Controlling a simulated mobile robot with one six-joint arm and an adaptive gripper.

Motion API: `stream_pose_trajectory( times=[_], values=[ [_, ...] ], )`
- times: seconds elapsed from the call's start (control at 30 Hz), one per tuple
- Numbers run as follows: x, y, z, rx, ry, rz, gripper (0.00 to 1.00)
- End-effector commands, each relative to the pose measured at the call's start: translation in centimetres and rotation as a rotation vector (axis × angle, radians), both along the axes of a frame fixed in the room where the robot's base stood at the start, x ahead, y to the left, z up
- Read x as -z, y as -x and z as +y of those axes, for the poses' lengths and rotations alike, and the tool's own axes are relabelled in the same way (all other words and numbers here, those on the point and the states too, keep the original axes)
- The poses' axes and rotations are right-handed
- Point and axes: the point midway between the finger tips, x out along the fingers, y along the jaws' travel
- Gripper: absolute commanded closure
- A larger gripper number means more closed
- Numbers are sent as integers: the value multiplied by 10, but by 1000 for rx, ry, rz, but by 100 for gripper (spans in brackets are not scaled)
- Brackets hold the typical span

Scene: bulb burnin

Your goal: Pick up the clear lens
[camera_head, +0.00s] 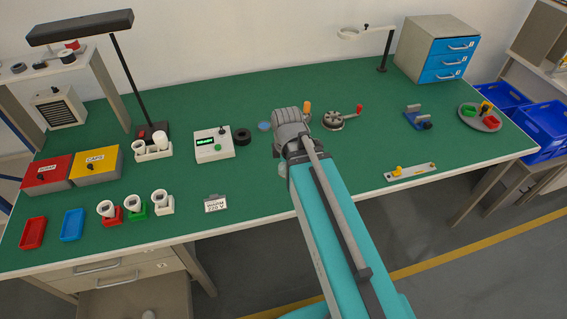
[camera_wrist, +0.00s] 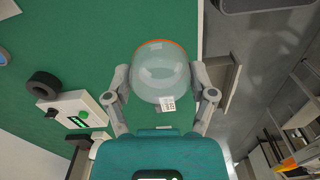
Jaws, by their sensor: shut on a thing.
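In the head view my gripper (camera_head: 290,130) is over the middle of the green bench. Only a pale, see-through bit beside my wrist may be the lens there; my arm hides most of it.
A white meter box (camera_head: 213,145) and a black ring (camera_head: 242,135) stand left of my gripper. A round fixture with a red handle (camera_head: 336,121) is to the right. A small bluish disc (camera_head: 264,126) lies close by. The bench's front edge (camera_head: 255,222) is near; its front middle is mostly clear.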

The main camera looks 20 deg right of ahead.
Motion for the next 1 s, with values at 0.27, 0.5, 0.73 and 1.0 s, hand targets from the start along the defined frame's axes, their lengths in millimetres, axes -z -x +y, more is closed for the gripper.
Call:
stream_pose_trajectory(
  times=[0.27,0.5,0.73,1.0],
  values=[
    [0,0,0,0,0,0,47],
    [0,0,0,0,0,0,47],
    [-4,0,0,1,0,0,47],
    [-16,0,0,1,0,0,47]
  ],
)
